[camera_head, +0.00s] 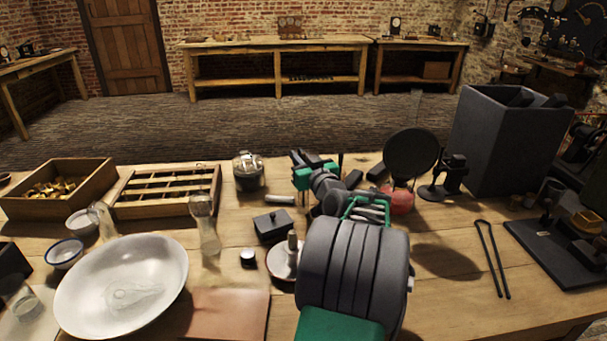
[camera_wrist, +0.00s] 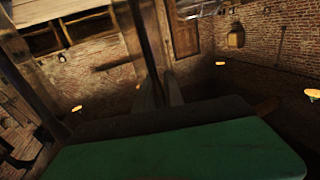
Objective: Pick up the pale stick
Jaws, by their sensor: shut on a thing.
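My gripper (camera_wrist: 158,88) shows in the wrist view with its two grey fingers close together. A long narrow bar (camera_wrist: 149,45) rises from between the fingertips toward the top edge. It looks brown and shaded there, and I take it to be the stick, though its pale colour does not show. In the head view my folded arm hides most of the gripper, and the fingertips are not clear. The wrist view looks out at the room's walls, not down at the bench. A short pale grey cylinder (camera_head: 280,199) lies on the bench left of my arm.
A white basin (camera_head: 122,285), a slotted wooden rack (camera_head: 165,190) and a glass jar (camera_head: 248,171) stand to the left. A dark lidded box (camera_head: 272,226) is close to my arm. A round black disc (camera_head: 411,153) and a tall grey bin (camera_head: 508,140) are at the right.

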